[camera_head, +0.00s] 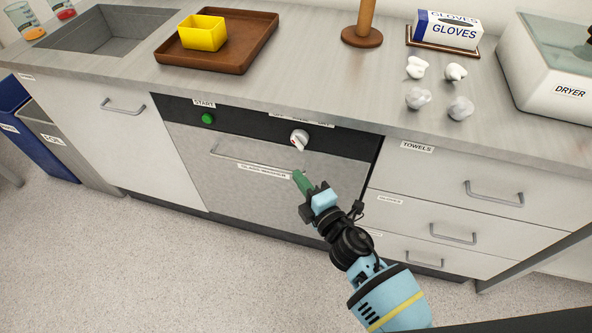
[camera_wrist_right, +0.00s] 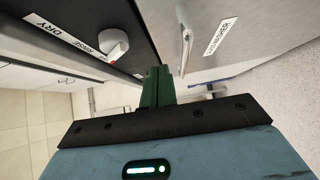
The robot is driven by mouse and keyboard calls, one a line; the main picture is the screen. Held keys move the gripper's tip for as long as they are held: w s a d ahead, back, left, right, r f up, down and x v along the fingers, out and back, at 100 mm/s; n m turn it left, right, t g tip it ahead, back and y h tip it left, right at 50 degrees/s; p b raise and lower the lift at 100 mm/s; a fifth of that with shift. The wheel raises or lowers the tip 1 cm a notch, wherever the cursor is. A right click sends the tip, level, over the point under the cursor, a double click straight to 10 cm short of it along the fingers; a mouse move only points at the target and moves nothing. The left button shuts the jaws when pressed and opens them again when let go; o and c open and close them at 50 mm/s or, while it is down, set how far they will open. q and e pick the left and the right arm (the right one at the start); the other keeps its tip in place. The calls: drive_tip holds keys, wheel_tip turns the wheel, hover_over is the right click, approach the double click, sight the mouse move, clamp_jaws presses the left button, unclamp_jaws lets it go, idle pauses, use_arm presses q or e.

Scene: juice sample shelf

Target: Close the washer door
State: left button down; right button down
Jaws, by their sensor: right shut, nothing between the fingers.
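The washer door (camera_head: 240,185) is a grey metal panel under the counter, below a dark control strip. It stands upright or nearly so. A dark strip shows along its right side, and I cannot tell whether it is fully flush. Its bar handle (camera_head: 250,159) runs near the top and also shows in the wrist view (camera_wrist_right: 187,42). My right gripper (camera_head: 299,176) has green fingers, shut and empty, in front of the door's upper right part, just right of the label. Contact with the door cannot be told. The fingers also show in the wrist view (camera_wrist_right: 156,84). My left gripper is out of view.
The control strip carries a green start button (camera_head: 208,118) and a white dial (camera_head: 299,139). The counter above holds a brown tray (camera_head: 258,42) with a yellow box (camera_head: 202,33), a glove box (camera_head: 447,31) and a dryer (camera_head: 555,75). Floor before the washer is clear.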

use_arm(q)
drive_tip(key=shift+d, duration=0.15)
use_arm(e)
drive_tip(key=v, duration=0.7)
drive_tip(key=shift+s+d, duration=0.15)
drive_tip(key=shift+d, duration=0.1)
drive_tip(key=shift+f, duration=0.15)
